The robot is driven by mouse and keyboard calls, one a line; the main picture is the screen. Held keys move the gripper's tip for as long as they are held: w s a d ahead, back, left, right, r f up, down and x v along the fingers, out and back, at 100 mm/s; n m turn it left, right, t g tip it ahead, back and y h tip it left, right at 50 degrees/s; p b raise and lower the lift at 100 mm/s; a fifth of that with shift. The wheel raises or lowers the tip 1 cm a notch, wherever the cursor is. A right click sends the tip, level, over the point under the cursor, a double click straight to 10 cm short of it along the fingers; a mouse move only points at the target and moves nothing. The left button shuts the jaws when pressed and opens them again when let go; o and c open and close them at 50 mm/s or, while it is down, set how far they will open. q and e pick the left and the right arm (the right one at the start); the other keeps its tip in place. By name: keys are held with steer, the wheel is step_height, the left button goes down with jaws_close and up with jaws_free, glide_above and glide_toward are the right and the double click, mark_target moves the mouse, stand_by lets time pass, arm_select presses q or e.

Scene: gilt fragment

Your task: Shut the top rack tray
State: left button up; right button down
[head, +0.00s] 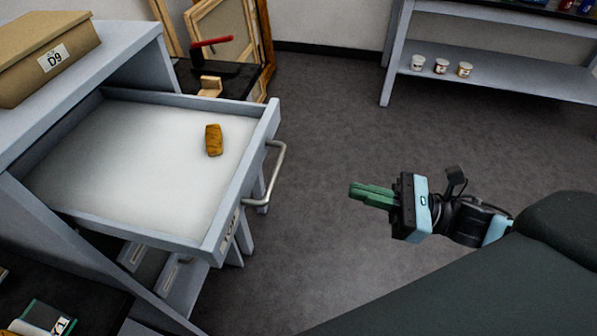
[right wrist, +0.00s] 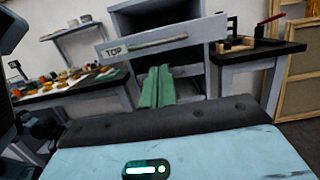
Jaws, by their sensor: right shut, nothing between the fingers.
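The top rack tray (head: 130,165) is a grey drawer with a white bottom, pulled out of the grey rack (head: 130,50) at the left of the head view. A gilt brown fragment (head: 214,140) lies in it. A metal bar handle (head: 272,175) is on its front. In the right wrist view the tray front (right wrist: 150,47) carries the label "TOP". My right gripper (head: 352,193) has green fingers, shut and empty. It is to the right of the handle and apart from it, pointing toward the rack. Its fingers also show in the wrist view (right wrist: 157,88). My left gripper is not seen.
A cardboard box (head: 45,55) labelled D9 stands on the rack. Lower trays sit under the top one. A dark bench (head: 222,85) with a red-handled tool stands behind. A shelf (head: 500,82) with three small tubs is at the back right. Open floor lies between gripper and handle.

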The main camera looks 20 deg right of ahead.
steer(key=p, duration=0.2)
glide_toward(279, 168)
steer(key=x, duration=0.5)
steer(key=shift+w+a, duration=0.15)
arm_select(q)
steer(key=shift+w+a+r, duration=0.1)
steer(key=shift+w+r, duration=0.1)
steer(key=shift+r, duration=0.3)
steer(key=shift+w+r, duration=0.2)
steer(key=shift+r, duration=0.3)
arm_select(e)
steer(key=shift+w+a, duration=0.3)
steer(key=shift+a, duration=0.3)
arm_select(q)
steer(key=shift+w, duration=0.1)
